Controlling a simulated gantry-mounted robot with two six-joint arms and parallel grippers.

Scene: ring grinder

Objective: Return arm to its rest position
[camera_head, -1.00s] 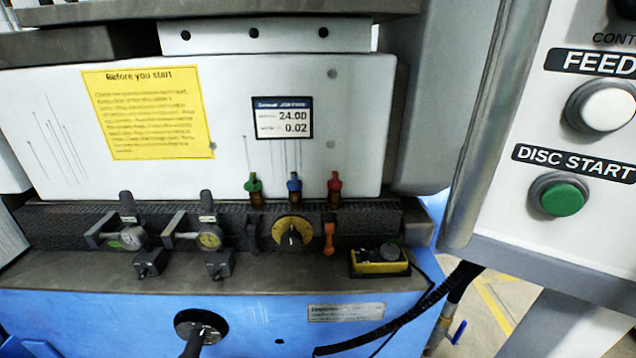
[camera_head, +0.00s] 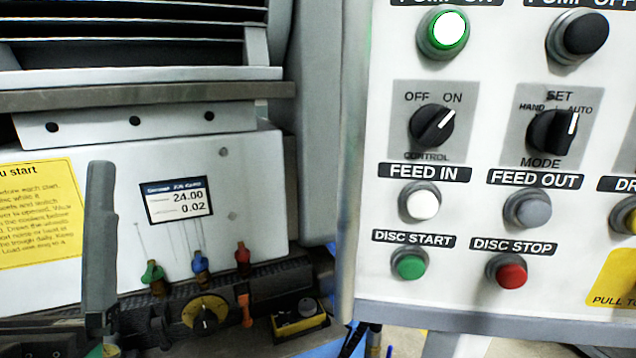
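A dark grey upright part (camera_head: 100,235), which looks like part of my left gripper, rises at the lower left in front of the white machine housing. Only this one finger-like piece shows clearly, with dark parts at its foot cut off by the frame's bottom edge. I cannot tell whether it is open or shut, and I see nothing held. My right gripper is not in view.
A control panel (camera_head: 465,220) fills the right side, with its pump-on button (camera_head: 448,30) lit. Left of it are the readout (camera_head: 178,200), small coloured valves (camera_head: 200,264), a yellow dial (camera_head: 205,315) and a yellow-black box (camera_head: 300,320). A yellow notice (camera_head: 40,215) is at the left.

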